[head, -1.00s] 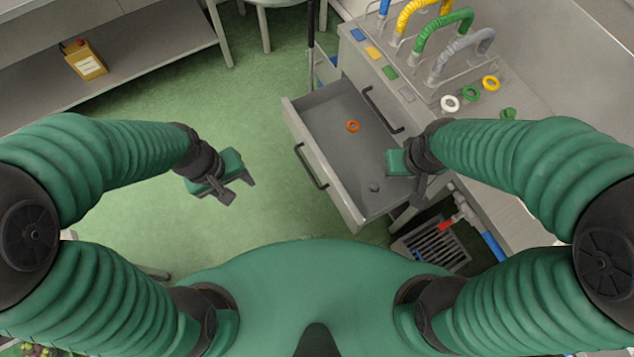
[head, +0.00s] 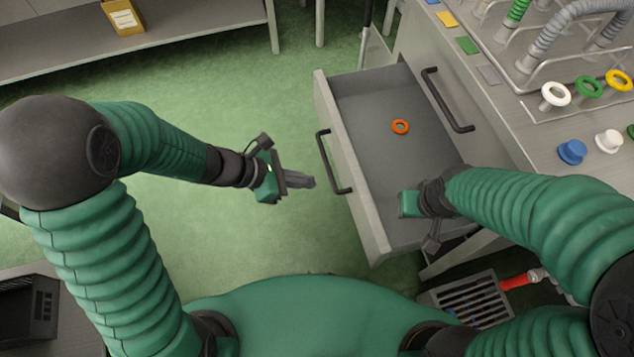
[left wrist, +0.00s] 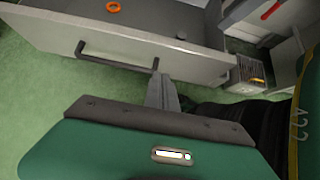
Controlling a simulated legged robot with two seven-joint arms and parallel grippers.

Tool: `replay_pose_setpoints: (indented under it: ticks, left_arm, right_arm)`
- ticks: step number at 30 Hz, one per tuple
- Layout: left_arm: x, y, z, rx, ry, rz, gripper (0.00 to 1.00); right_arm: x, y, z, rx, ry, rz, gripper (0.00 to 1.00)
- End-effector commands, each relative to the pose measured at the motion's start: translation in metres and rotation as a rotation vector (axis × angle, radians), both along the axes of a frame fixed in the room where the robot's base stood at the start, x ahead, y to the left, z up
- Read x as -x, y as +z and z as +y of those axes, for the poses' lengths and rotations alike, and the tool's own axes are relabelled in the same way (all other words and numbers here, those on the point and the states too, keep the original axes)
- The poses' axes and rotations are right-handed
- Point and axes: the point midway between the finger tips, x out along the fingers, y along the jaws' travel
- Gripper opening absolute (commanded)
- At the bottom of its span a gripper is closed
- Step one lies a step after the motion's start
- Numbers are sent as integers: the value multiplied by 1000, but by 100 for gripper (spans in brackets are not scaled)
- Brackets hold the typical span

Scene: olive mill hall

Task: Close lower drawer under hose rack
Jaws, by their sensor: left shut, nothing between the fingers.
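The lower drawer (head: 330,105) stands pulled out of the grey cabinet under the hose rack (head: 570,50), with an orange ring (head: 400,127) lying inside. Its dark bar handle (head: 330,162) is on the outer front; drawer front (left wrist: 130,42) and handle (left wrist: 115,58) also show in the left wrist view. My left gripper (head: 308,181) is shut and empty, just left of the handle in the head view, its fingers pointing at the front. In the wrist view the fingertips (left wrist: 162,78) appear near one handle end; contact is unclear. My right gripper (head: 408,204) is over the drawer; its fingers are hidden.
An upper handle (head: 447,100) is on the cabinet face. Coloured rings and knobs sit on the worktop, including a white ring (head: 556,94). Green floor (head: 230,95) is clear at left.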

Motion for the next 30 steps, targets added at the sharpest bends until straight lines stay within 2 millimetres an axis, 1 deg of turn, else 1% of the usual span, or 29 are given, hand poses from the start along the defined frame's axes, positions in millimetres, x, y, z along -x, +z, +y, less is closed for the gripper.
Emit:
replay_pose_setpoints:
  ticks: [1,3,11,12,15,18,22,30]
  left_arm:
    - [-1,-12,-8,-1,-6,1,0]
    - [-5,-24,-18,0,-6,2,0]
    - [-18,-62,-58,-2,-7,0,0]
    - [-21,-58,-66,-2,-8,-2,0]
    - [-25,-56,-81,-2,-7,-3,0]
    - [-29,-56,-90,-2,-5,-2,0]
    - [-31,-55,-95,-2,-3,-1,0]
    - [-30,-55,-95,-2,-3,0,0]
  right_arm:
    - [0,-9,0,0,0,0,35]
    - [0,-17,0,0,0,0,35]
    - [0,-42,0,0,0,1,35]
    - [0,-41,0,0,0,1,35]
    - [0,-43,0,0,0,1,35]
    - [0,-44,0,0,0,1,35]
    - [0,-45,0,0,0,1,35]
    - [0,-44,0,0,0,1,35]
